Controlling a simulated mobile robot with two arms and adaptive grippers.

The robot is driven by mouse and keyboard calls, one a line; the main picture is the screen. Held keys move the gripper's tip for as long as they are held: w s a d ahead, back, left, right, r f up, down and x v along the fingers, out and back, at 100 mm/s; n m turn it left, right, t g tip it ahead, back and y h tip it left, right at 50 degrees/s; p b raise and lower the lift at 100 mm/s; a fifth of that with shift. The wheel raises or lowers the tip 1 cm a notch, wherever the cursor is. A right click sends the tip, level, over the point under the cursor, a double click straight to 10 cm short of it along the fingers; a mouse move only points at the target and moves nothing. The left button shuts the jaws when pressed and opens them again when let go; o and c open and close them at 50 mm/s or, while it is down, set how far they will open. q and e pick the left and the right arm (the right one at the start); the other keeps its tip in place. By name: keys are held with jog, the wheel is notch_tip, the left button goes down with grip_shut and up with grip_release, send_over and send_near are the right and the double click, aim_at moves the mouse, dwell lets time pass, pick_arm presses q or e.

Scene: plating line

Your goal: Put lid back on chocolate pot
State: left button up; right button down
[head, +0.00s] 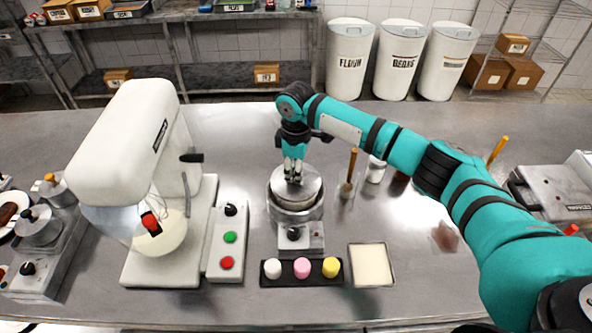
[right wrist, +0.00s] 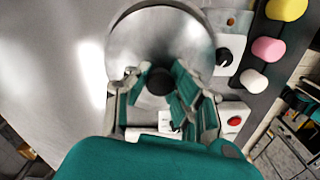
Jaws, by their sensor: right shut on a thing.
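The steel pot (head: 296,212) stands on a small base with a black dial, in the middle of the counter. Its round metal lid (head: 309,188) is at the pot's top, roughly level. I cannot tell whether it sits fully on the rim. My right gripper (head: 294,180) reaches down from above and is shut on the lid's knob. In the right wrist view the fingers of the right gripper (right wrist: 158,88) flank the black knob (right wrist: 160,81) at the middle of the shiny lid (right wrist: 150,45). The pot's inside is hidden. My left gripper is not in view.
A white stand mixer (head: 120,130) and a button box (head: 228,245) stand left of the pot. A dark tray of white, pink and yellow pieces (head: 302,284) and a cream-filled square tray (head: 372,265) lie in front. A glass with a wooden-handled tool (head: 348,185) stands right.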

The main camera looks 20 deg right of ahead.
jog(key=shift+f+p, duration=0.15)
jog(key=shift+p, duration=0.65)
dwell(0.8)
dwell(0.3)
jog(key=c, duration=0.6)
grip_release()
jog(key=shift+r+p, duration=1.35)
jog(key=shift+p, duration=0.05)
jog(key=shift+r, duration=2.15)
jog(key=shift+c, duration=0.3)
